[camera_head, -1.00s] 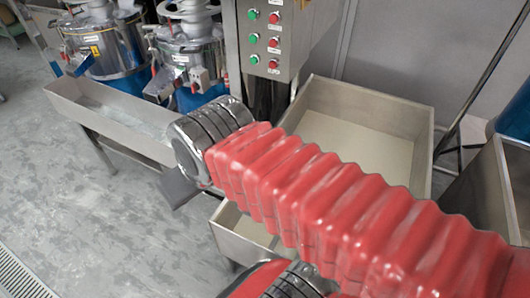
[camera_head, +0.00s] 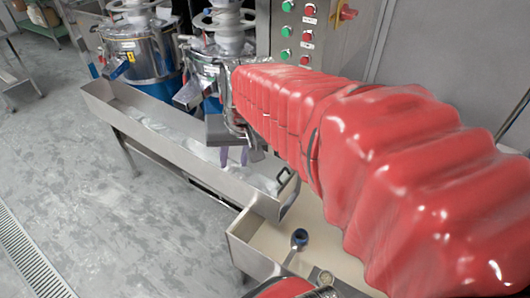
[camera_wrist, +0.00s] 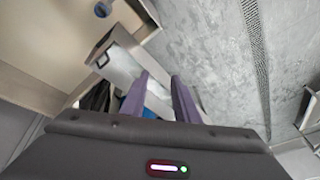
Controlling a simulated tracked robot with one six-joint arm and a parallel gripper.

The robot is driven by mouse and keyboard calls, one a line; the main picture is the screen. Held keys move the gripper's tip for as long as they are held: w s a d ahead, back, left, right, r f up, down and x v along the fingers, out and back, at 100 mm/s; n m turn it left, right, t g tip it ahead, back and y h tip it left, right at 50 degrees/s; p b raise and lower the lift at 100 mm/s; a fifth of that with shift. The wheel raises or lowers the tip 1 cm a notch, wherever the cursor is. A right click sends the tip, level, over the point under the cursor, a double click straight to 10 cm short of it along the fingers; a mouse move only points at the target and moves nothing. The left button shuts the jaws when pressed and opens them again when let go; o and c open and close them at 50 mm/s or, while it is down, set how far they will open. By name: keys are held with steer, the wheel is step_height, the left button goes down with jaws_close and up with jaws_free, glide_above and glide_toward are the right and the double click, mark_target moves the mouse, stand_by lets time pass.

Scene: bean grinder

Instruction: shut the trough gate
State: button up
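The long metal trough (camera_head: 180,158) runs from the upper left to the middle in the head view, with pale material along its floor. Its near right end, with a small black handle (camera_head: 285,177), hangs over a metal bin. In the wrist view, a dark handle (camera_wrist: 103,60) shows at the trough end. I cannot tell how far the gate stands open. My gripper (camera_head: 234,157) has purple fingers above the trough, left of the handle. In the wrist view my gripper (camera_wrist: 160,77) has its fingers apart with nothing held between them.
The metal bin (camera_head: 243,258) lies below the trough end. A blue-topped tool (camera_head: 299,238) rests in it. Steel grinders (camera_head: 135,48) stand behind the trough, beside a control panel (camera_head: 298,32). The floor (camera_head: 100,210) in front is clear.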

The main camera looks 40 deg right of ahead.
steer(key=w+d+f+m+g, duration=0.1)
steer(key=w+d+f+m, duration=0.1)
steer(key=d, duration=0.4)
steer(key=w+d+f+m, duration=0.2)
steer(key=d+f, duration=0.1)
steer(key=d, duration=0.2)
steer(key=m+y, duration=0.1)
steer(key=m, duration=0.4)
glide_above(282, 172)
steer(key=s+d, duration=0.1)
steer(key=s, duration=0.2)
step_height(282, 172, down, 7)
steer(key=shift+d+g, duration=0.1)
steer(key=shift+g, duration=0.3)
steer(key=shift+f, duration=0.1)
steer(key=w+f, duration=0.1)
steer(key=f, duration=0.8)
steer(key=w+a+f, duration=0.1)
steer(key=f, duration=0.3)
steer(key=shift+w+f, duration=0.15)
steer(key=shift+w, duration=0.15)
steer(key=shift+c, duration=0.7)
jaws_close()
